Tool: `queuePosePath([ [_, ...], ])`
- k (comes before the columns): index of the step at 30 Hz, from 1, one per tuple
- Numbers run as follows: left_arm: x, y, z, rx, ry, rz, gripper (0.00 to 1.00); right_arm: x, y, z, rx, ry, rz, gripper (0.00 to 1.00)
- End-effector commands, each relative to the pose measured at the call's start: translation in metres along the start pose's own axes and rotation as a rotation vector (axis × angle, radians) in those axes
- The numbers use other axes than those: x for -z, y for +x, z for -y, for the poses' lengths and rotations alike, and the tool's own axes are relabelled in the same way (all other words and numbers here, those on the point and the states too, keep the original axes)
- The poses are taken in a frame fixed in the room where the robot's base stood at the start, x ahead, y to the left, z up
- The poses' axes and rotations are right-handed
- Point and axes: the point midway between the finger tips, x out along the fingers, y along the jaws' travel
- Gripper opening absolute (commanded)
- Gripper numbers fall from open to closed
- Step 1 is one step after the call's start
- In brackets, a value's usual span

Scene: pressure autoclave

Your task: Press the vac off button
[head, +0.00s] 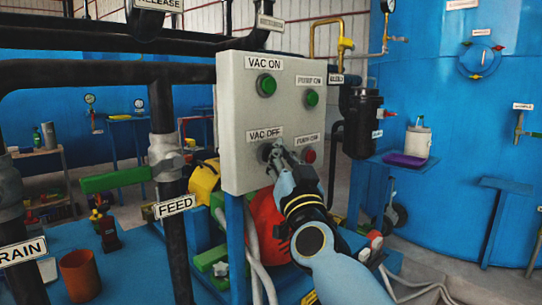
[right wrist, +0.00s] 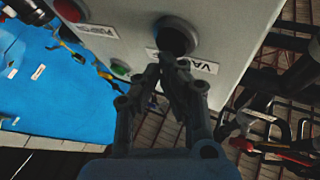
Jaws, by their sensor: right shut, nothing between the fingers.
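The grey control box (head: 238,105) stands on a blue post in the middle of the head view. It carries a green button under the VAC ON label (head: 264,62) and a dark round button under the VAC OFF label (head: 265,133). My right gripper (head: 279,148) is shut and empty, its tips in front of the VAC OFF button and partly covering it. In the right wrist view the shut fingertips (right wrist: 170,58) lie just below the dark VAC OFF button (right wrist: 176,38). I cannot tell whether they touch it. My left gripper is not in view.
A green PUMP ON button (head: 312,98) and a red PUMP OFF button (head: 309,156) sit on the box's right side. A dark pipe with a green lever (head: 115,180) and FEED label stands left of the box. A large blue tank (head: 450,130) is at right.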

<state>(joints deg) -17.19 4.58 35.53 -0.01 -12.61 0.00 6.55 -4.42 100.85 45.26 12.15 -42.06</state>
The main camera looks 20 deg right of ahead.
Motion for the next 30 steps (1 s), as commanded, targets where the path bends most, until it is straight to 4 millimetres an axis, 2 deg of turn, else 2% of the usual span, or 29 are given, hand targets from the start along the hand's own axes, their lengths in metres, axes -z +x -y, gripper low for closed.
queuePosePath([
  [30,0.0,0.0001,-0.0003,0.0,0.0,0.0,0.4,-0.0044,0.0077,0.0041,0.0,0.001,0.0,0.0],
])
